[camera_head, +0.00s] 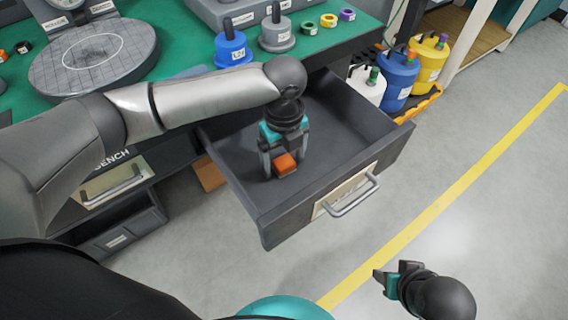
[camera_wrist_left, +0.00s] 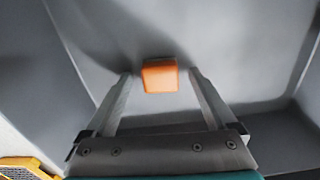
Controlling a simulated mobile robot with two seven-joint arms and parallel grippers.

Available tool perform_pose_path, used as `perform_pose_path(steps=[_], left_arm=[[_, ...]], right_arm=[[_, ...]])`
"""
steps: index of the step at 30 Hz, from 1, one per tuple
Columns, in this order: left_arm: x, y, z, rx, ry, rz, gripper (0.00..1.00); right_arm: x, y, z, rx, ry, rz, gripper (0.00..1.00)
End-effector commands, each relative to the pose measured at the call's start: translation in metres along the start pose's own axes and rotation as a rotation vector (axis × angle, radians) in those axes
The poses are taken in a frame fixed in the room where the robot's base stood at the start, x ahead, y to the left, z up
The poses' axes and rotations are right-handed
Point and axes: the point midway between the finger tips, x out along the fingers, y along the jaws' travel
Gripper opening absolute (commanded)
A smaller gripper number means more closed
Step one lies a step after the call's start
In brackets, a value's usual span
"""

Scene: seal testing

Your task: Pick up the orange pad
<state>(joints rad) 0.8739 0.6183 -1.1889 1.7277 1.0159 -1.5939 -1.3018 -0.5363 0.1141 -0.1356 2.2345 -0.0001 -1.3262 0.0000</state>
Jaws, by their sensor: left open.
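The orange pad (camera_head: 285,164) is a small block on the floor of the open grey drawer (camera_head: 340,150). In the left wrist view the orange pad (camera_wrist_left: 160,76) lies just ahead of and between the fingertips. My left gripper (camera_head: 281,172) reaches down into the drawer with its fingers open around the pad's place. In the left wrist view a gap shows between the pad and each finger of my left gripper (camera_wrist_left: 160,78). My right gripper (camera_head: 382,282) is at the lower right, above the floor and away from the drawer; its jaw gap is not clear.
The drawer's walls and its front with a handle (camera_head: 352,197) surround my left gripper. The green bench top (camera_head: 185,48) holds a round plate (camera_head: 95,62), a blue weight (camera_head: 232,50) and a grey weight (camera_head: 277,33). Several coloured containers (camera_head: 398,78) stand right of the bench. The floor (camera_head: 470,215) is clear.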

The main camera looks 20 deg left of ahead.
Motion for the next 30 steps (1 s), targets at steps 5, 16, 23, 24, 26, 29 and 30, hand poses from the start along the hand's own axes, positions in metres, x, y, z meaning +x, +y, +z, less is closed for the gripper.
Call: perform_pose_path(steps=[5,16,23,24,26,29,30], left_arm=[[-0.0002,-0.0001,-0.0001,0.0,0.0,0.0,0.75],[-0.0003,-0.0001,-0.0001,0.0,0.0,0.0,0.34],[-0.0004,-0.0001,0.0,0.0,0.0,0.0,0.08],[-0.0004,-0.0001,0.0,0.0,0.0,0.0,0.03],[-0.0005,-0.0002,0.0,0.0,0.0,0.0,0.0],[-0.0005,-0.0002,0.0,0.0,0.0,0.0,0.0],[-0.0005,-0.0002,0.0,0.0,0.0,0.0,0.0]], right_arm=[[0.0001,0.0001,0.0001,0.0,0.0,0.0,0.5],[0.0003,0.0001,0.0003,0.0,-0.001,0.0,0.5],[0.0005,0.0001,0.0002,0.0,-0.001,0.0,0.5],[0.0005,0.0,0.0002,0.0,-0.001,0.0,0.5],[0.0005,0.0,0.0002,0.0,-0.001,0.0,0.5],[0.0005,0.0,0.0002,0.0,0.0,0.0,0.5],[0.0005,0.0,0.0002,0.0,0.0,0.0,0.5]])
